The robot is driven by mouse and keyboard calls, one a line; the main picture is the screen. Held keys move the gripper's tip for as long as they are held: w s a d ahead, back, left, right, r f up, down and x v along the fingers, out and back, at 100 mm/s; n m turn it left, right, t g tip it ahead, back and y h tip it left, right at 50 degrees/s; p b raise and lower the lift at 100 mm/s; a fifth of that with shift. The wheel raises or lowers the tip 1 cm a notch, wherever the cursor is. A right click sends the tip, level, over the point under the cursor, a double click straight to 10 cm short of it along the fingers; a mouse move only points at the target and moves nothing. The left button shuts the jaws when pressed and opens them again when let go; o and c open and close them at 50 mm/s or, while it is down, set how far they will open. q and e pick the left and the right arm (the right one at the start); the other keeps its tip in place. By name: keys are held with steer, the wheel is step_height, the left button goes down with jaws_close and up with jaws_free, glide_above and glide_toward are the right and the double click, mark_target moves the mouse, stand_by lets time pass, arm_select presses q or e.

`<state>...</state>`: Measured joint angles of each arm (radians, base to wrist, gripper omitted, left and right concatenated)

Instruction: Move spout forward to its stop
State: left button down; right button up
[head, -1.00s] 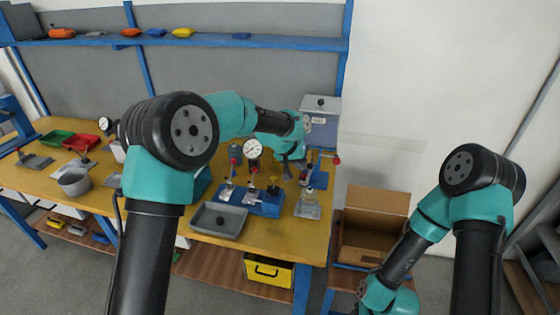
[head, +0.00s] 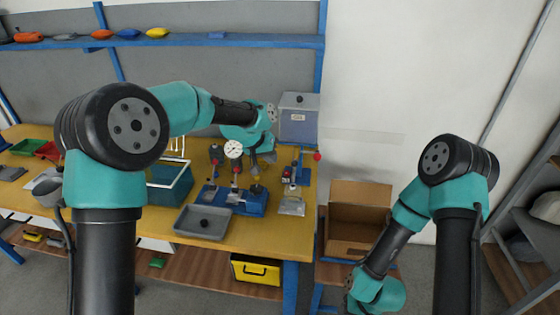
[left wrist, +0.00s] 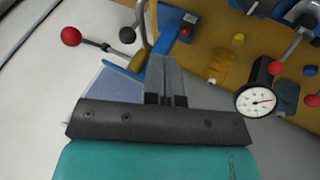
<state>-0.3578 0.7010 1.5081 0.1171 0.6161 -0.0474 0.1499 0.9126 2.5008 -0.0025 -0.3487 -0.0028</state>
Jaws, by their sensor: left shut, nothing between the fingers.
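My left gripper (head: 268,158) is shut and empty. It hangs over the workbench, in front of the grey box machine (head: 298,118) on its blue stand. In the left wrist view its closed fingers (left wrist: 165,72) point toward a blue bracket (left wrist: 178,22). A curved grey pipe (left wrist: 149,28) is close beside the fingertips; it may be the spout, but I cannot tell for sure. I cannot tell whether the fingers touch it. A lever with a red ball (left wrist: 71,37), a black knob (left wrist: 127,35) and a brass-coloured cylinder (left wrist: 137,62) are nearby. My right gripper is out of view.
A dial gauge (head: 233,149) stands above a blue fixture (head: 249,204) left of my left gripper. A grey tray (head: 203,223) and a teal basket (head: 170,190) are on the bench (head: 265,243). An open cardboard box (head: 357,222) stands right of the bench.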

arm_select(q)
steer(key=v, duration=0.7)
steer(key=shift+s+r, duration=0.25)
steer(key=shift+s, duration=0.25)
steer(key=shift+d, duration=0.1)
